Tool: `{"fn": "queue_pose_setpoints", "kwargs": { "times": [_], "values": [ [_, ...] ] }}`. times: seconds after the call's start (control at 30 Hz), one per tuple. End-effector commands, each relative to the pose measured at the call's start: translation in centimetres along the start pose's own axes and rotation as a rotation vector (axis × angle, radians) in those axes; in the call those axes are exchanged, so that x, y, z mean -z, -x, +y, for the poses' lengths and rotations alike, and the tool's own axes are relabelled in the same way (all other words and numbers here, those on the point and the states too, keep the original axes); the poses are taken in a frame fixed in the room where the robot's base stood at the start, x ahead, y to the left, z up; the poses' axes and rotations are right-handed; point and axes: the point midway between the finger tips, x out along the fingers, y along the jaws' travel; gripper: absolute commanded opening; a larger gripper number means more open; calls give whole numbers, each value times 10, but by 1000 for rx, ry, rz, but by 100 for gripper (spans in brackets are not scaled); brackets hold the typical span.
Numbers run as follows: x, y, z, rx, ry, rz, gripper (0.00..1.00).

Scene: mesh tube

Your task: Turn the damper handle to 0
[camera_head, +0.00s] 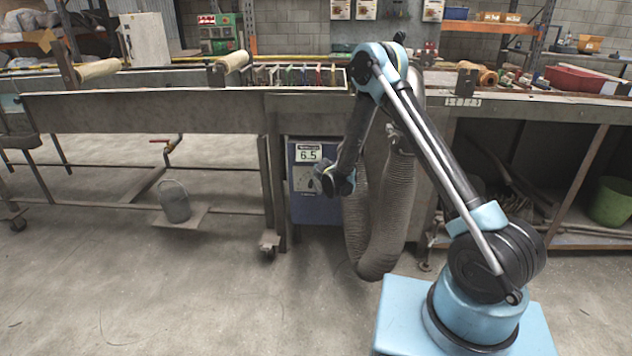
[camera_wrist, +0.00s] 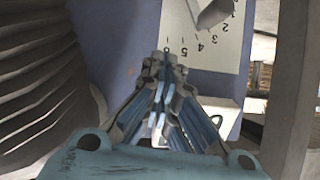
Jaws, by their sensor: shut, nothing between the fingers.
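The damper's blue box (camera_head: 318,212) stands under the bench, with a display (camera_head: 308,153) reading 6.5. Its white dial plate (camera_wrist: 222,58) shows in the wrist view with a numbered scale. I can read 2, 3, 4 and 5; the figures near my fingertips are hard to read. The grey damper handle (camera_wrist: 213,14) lies over the plate at the top edge, only partly in view. My gripper (camera_wrist: 166,58) is shut and empty, its tips at the plate's lower left, apart from the handle in the picture. It also shows in the head view (camera_head: 334,184), in front of the box.
A ribbed grey hose (camera_head: 378,235) hangs right beside the box and my gripper. A bench leg (camera_head: 273,190) stands to the left. The bench top (camera_head: 180,112) runs above. A bucket (camera_head: 175,200) stands further left. The floor in front is open.

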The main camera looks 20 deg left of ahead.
Motion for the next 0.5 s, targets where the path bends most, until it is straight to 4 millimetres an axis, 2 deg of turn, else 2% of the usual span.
{"fn": "queue_pose_setpoints", "kwargs": {
  "times": [0.2,0.4,0.5],
  "values": [
    [6,36,14,91,-160,-139,0],
    [12,69,15,179,-287,-229,0],
    [15,78,14,206,-322,-251,0]
  ]
}}
